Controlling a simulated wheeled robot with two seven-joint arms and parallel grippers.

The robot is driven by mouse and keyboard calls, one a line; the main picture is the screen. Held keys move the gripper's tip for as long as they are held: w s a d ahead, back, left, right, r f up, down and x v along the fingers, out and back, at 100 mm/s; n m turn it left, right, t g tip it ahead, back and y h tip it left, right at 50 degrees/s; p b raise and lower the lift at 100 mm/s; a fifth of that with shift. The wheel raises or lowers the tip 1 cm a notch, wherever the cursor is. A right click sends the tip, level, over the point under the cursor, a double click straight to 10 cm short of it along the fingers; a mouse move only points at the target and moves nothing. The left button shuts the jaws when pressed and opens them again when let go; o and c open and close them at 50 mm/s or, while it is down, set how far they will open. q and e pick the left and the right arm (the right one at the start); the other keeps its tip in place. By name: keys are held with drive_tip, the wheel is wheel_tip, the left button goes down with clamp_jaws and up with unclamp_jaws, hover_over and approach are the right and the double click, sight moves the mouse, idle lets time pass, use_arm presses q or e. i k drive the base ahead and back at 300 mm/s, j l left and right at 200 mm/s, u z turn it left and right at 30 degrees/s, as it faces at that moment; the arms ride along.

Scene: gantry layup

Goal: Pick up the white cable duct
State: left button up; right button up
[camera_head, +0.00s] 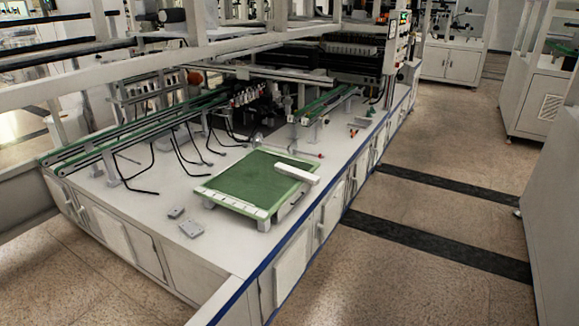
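A short white bar (296,173), which looks like the white cable duct, lies at the far right corner of a green-topped board (250,177) with a pale frame. The board rests on the white worktop near its right edge. The bar's right end reaches to or slightly past the board's side; the exact contact is too small to tell. Neither of my grippers shows in the head view.
Green conveyor rails (130,132) and black cables stand left of and behind the board. Small grey blocks (192,228) lie in front. A blue-edged worktop (150,215) sits on white cabinets. Gantry beams cross above; the speckled floor (420,205) at right is open.

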sight(314, 180)
drive_tip(key=i+l, duration=0.15)
drive_tip(key=i+l+u, duration=0.1)
drive_tip(key=u, duration=0.35)
drive_tip(key=i+l+u, duration=0.2)
drive_tip(key=u, duration=0.25)
drive_tip(key=i+l+u, duration=0.1)
drive_tip(key=l, duration=0.25)
drive_tip(key=i+l+u, duration=0.15)
drive_tip(key=l, duration=0.2)
drive_tip(key=i+l+u, duration=0.1)
drive_tip(key=l, duration=0.25)
drive_tip(key=i+l+u, duration=0.15)
drive_tip(key=l, duration=0.2)
drive_tip(key=i+l, duration=0.1)
drive_tip(key=l, duration=0.35)
drive_tip(key=i+l, duration=0.15)
drive_tip(key=l, duration=0.3)
drive_tip(key=i+l, duration=0.1)
drive_tip(key=l, duration=0.3)
drive_tip(key=i+l, duration=0.15)
drive_tip(key=l, duration=0.3)
drive_tip(key=i+l+u, duration=0.1)
drive_tip(key=l, duration=0.35)
drive_tip(key=i+l, duration=0.1)
drive_tip(key=l, duration=0.35)
drive_tip(key=i+l, duration=0.1)
drive_tip(key=l, duration=0.35)
